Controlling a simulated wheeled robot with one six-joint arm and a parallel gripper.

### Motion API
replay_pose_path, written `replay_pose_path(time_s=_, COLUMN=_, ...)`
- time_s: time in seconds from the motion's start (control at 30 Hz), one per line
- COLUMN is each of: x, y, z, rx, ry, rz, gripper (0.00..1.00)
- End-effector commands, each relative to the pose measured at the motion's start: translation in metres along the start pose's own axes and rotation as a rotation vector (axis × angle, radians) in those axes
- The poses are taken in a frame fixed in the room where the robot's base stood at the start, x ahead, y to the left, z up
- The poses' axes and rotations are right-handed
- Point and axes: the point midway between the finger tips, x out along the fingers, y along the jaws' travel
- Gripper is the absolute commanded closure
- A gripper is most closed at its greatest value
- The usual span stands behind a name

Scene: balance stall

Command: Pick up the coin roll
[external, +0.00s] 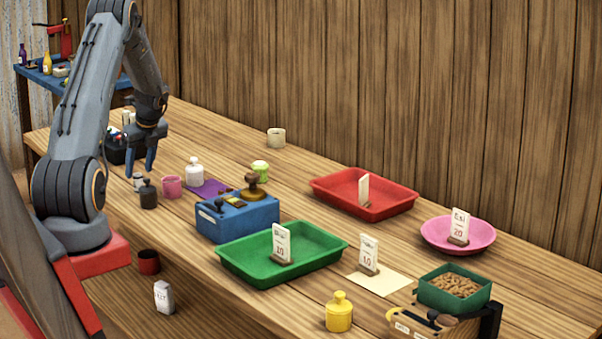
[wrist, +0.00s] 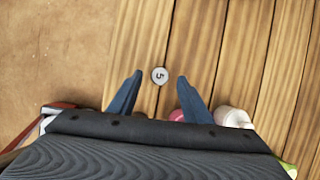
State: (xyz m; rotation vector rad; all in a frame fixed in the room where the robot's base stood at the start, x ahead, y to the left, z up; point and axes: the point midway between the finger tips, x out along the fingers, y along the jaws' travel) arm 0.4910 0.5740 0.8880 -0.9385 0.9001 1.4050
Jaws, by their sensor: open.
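The coin roll (wrist: 160,76) stands on end on the wooden table, its round pale top marked "5" facing up in the wrist view. In the external view a small grey cylinder (external: 138,181), which looks like the coin roll, stands beside a dark bottle-shaped weight (external: 148,194). My gripper (external: 143,171) is open and empty, pointing down over that spot. In the wrist view my gripper (wrist: 160,78) has one finger to each side of the coin roll, with gaps on both sides. The fingertips appear to be above it; how far, I cannot tell exactly.
A pink cup (external: 172,187) and a white bottle (external: 194,172) stand close to the right. A dark box of small items (external: 116,153) stands behind. The blue box (external: 238,220), green tray (external: 312,239) and red tray (external: 385,208) are farther right.

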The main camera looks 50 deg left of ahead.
Motion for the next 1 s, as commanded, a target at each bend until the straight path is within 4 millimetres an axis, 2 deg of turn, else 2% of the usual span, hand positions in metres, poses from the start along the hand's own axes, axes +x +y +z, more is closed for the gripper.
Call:
replay_pose_path(time_s=0.2, x=0.028, y=0.002, z=0.002, rx=0.000, ry=0.002, rz=0.003, gripper=0.55)
replay_pose_path(time_s=0.3, x=0.035, y=0.001, z=0.002, rx=-0.001, ry=0.001, rz=0.001, gripper=0.55)
replay_pose_path(time_s=0.57, x=0.038, y=0.001, z=0.002, rx=-0.001, ry=0.000, rz=0.000, gripper=0.55)
replay_pose_path(time_s=0.6, x=0.038, y=0.001, z=0.002, rx=-0.001, ry=0.001, rz=0.000, gripper=0.57)
replay_pose_path(time_s=0.87, x=0.038, y=0.001, z=0.002, rx=-0.001, ry=0.001, rz=0.001, gripper=1.00)
replay_pose_path(time_s=1.0, x=0.037, y=0.000, z=0.002, rx=-0.001, ry=0.000, rz=0.000, gripper=1.00)
